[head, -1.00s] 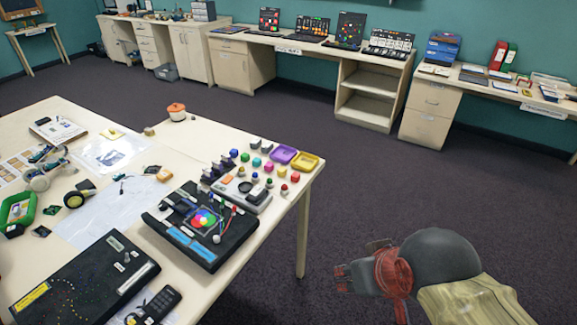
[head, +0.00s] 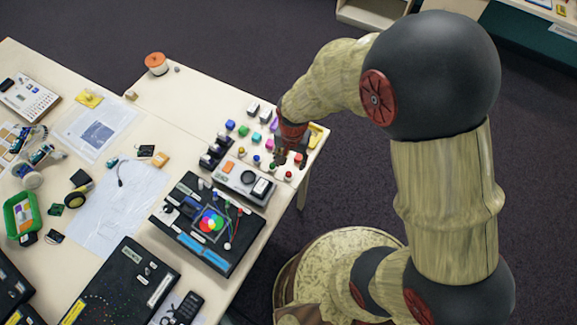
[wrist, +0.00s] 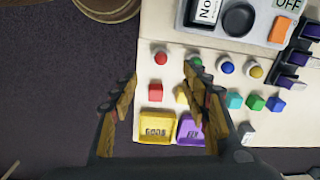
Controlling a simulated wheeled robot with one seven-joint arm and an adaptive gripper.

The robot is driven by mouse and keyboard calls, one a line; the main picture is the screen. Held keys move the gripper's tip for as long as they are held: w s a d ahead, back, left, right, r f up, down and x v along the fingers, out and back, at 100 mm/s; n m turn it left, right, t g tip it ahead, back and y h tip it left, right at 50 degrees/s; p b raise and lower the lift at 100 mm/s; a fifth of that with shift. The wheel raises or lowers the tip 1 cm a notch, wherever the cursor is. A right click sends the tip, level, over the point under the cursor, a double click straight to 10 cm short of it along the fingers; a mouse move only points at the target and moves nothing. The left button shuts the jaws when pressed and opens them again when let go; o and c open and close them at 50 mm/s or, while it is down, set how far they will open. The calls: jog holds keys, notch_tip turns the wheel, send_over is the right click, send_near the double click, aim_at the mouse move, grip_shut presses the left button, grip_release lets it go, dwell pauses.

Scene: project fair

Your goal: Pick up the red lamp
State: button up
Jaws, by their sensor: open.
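The red lamp (wrist: 161,58) is a small red dome at the end of a row of round lamps in the wrist view. It also shows in the head view (head: 288,175), near the table's right edge. My gripper (wrist: 160,78) is open and empty, pointing down over the table corner. In the wrist view the lamp lies just beyond the fingertips, between their lines, and a red cube (wrist: 155,91) lies between the fingers. In the head view my gripper (head: 288,153) partly hides the cubes and trays. Its height above the table is hard to tell.
A green lamp (wrist: 195,62), blue lamp (wrist: 227,67) and yellow lamp (wrist: 256,71) stand in the same row. A grey switch box (head: 243,180) lies close by. Yellow (wrist: 157,127) and purple (wrist: 191,130) trays sit at the table edge. Beyond it is open floor.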

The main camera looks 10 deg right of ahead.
aim_at(289, 173)
jog(key=f, duration=0.3)
jog(key=shift+s+a+f, duration=0.2)
jog(key=shift+s+f, duration=0.05)
jog(key=shift+w+a+f, duration=0.15)
jog(key=shift+f, duration=2.6)
jog(key=shift+c, duration=0.8)
jog(key=c, duration=0.9)
